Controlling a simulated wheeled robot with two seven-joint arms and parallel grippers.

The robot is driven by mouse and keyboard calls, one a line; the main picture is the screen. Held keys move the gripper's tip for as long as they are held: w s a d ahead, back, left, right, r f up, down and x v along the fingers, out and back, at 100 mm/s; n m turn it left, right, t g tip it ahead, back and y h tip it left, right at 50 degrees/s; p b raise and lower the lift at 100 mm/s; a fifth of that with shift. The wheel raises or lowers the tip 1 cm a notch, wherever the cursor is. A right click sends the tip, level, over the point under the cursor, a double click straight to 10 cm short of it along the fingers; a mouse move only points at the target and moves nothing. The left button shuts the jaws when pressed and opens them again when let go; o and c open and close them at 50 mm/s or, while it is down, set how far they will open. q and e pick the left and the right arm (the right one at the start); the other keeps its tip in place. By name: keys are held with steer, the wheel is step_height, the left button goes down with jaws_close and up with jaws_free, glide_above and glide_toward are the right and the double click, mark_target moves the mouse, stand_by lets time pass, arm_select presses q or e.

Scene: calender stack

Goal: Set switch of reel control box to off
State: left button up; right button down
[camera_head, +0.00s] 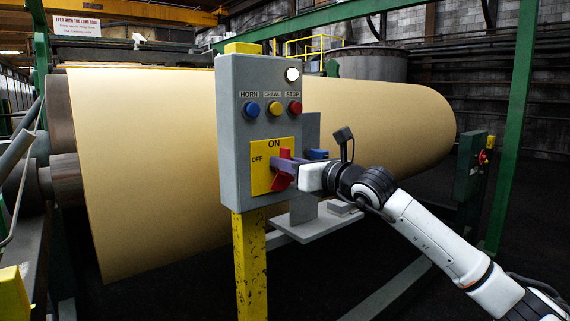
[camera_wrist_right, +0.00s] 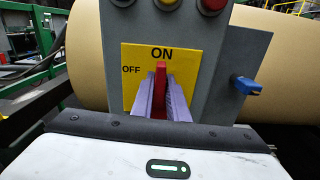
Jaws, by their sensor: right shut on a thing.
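The grey reel control box (camera_head: 228,130) stands on a yellow post in the middle of the head view. Its yellow plate (camera_head: 260,148) reads ON at the top and OFF at the left. The red switch handle (camera_head: 283,154) is on that plate; in the right wrist view the red handle (camera_wrist_right: 160,78) points up toward ON. My right gripper (camera_head: 284,167) comes from the right, and its purple fingers (camera_wrist_right: 159,100) are shut on the red handle, one on each side. The fingers hide the lower part of the handle. My left gripper is not in view.
Blue, yellow and red buttons (camera_head: 274,108) and a white lamp (camera_head: 292,75) sit above the switch. A blue lever (camera_head: 318,154) juts from the box's right side. A large tan paper roll (camera_head: 150,150) lies behind. The yellow post (camera_head: 251,265) supports the box.

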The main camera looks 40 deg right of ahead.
steer(key=shift+a+f+n+b, duration=0.15)
steer(key=shift+a+n+b, duration=0.05)
steer(key=shift+n+b, duration=1)
steer(key=n+b, duration=0.1)
steer(key=n, duration=0.2)
steer(key=shift+a, duration=0.2)
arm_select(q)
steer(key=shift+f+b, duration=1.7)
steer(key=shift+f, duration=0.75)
arm_select(e)
steer(key=shift+s+a+f+n, duration=0.1)
steer(key=shift+a+f+n, duration=0.1)
steer(key=shift+n, duration=1.9)
steer(key=shift+w+a+f+n, duration=0.1)
steer(key=shift+f+n, duration=0.15)
steer(key=shift+n, duration=1.85)
steer(key=shift+s+a+f+n, duration=0.1)
steer(key=shift+a+f+n, duration=0.1)
steer(key=shift+n, duration=1.9)
steer(key=c, duration=1.7)
jaws_free()
steer(key=shift+d, duration=0.1)
steer(key=shift+c, duration=0.2)
